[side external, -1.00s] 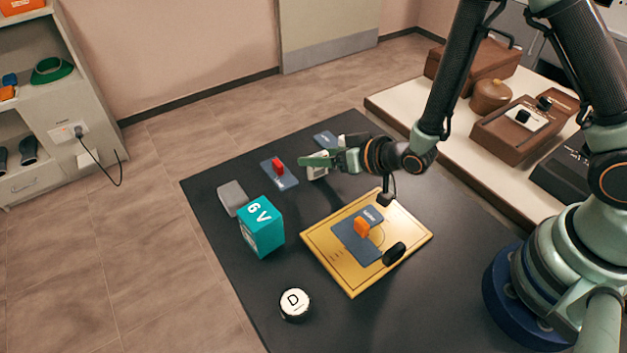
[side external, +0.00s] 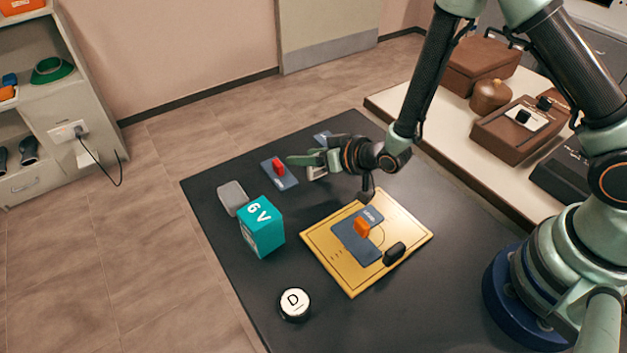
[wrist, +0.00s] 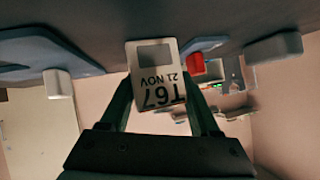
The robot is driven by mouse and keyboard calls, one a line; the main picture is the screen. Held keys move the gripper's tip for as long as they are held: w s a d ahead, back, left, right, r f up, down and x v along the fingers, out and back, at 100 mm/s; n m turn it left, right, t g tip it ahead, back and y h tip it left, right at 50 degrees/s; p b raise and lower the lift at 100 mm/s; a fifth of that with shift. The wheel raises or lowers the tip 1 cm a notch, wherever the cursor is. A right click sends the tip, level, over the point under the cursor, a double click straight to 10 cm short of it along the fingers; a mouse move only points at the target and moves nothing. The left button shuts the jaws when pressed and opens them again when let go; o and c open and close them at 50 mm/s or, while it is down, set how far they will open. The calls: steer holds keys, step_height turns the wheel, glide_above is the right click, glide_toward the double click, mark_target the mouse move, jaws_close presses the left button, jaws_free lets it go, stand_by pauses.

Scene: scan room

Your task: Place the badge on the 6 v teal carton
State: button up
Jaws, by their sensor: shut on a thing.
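My gripper (side external: 308,163) is shut on the badge, above the far part of the dark table. The badge (wrist: 157,92) is a white card with a grey square and the print "T67 21 NOV", upside down in the wrist view between my fingers. In the side view only a small pale part of the badge (side external: 317,173) shows below the fingers. The teal carton (side external: 262,232), marked "6 V" on its top, stands on the table to the left of and nearer than my gripper. Its visible top is bare, and the badge is apart from it.
A grey block (side external: 232,196) lies behind the carton. A blue plate with a red block (side external: 278,163) is left of my gripper. A yellow board (side external: 330,262) carries a blue plate, an orange block and a black piece. A round "D" piece (side external: 295,303) lies in front.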

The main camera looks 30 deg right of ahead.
steer(key=shift+r, duration=0.1)
step_height(320, 180, up, 19)
steer(key=s+d+r+m+h, duration=0.1)
steer(key=d+r+m+h, duration=0.2)
steer(key=d+r, duration=0.8)
steer(key=d, duration=0.3)
steer(key=shift+d+t, duration=0.3)
steer(key=shift+d, duration=0.05)
steer(key=shift+s+a, duration=0.1)
steer(key=a+f+n+y, duration=0.1)
steer(key=a+f, duration=0.4)
steer(key=a, duration=0.2)
steer(key=w+a+f+n+y, duration=0.1)
steer(key=a+f+n+y, duration=0.1)
steer(key=a+f, duration=0.3)
steer(key=a, duration=0.2)
steer(key=shift+a, duration=0.3)
steer(key=shift+w+f, duration=0.1)
